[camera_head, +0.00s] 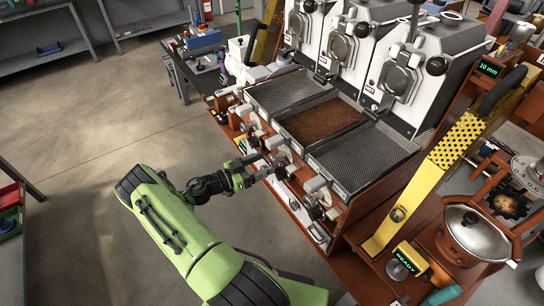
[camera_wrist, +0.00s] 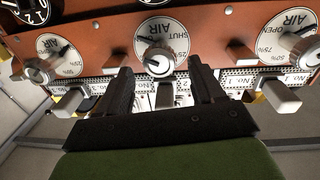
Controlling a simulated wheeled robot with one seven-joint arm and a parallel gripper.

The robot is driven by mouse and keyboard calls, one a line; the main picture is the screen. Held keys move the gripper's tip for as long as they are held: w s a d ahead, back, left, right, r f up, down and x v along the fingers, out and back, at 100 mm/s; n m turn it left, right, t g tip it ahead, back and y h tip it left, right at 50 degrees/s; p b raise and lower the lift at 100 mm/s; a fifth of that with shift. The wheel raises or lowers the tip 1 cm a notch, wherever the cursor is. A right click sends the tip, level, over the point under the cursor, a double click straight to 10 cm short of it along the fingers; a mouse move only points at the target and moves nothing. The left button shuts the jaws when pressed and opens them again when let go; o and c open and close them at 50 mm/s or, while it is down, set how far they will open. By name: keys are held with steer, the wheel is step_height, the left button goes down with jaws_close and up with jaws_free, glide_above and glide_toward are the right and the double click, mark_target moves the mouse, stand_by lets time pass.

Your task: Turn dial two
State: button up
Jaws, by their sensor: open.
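In the wrist view, a middle dial (camera_wrist: 160,50) with a white round face, marked AIR, SHUT and 25%, sits on an orange panel. Its grey knob is visible. My gripper (camera_wrist: 162,78) is open, with its two dark fingers reaching up towards this dial, one on either side of the knob's line. I see no contact, and the gap between them is empty. In the head view my gripper (camera_head: 268,165) is at the front of the roaster, close to the middle of the row of knobs. Which dial is number two cannot be read clearly.
Similar dials stand at left (camera_wrist: 58,58) and right (camera_wrist: 293,45), with grey levers below the panel. The middle cooling tray (camera_head: 318,120) holds brown beans; trays on both sides look empty. A yellow perforated post (camera_head: 440,165) stands at right. Floor at left is clear.

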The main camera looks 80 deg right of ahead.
mark_target(270, 161)
steer(key=x, duration=0.4)
steer(key=shift+s+d, duration=0.2)
steer(key=c, duration=1)
steer(key=shift+c, duration=0.2)
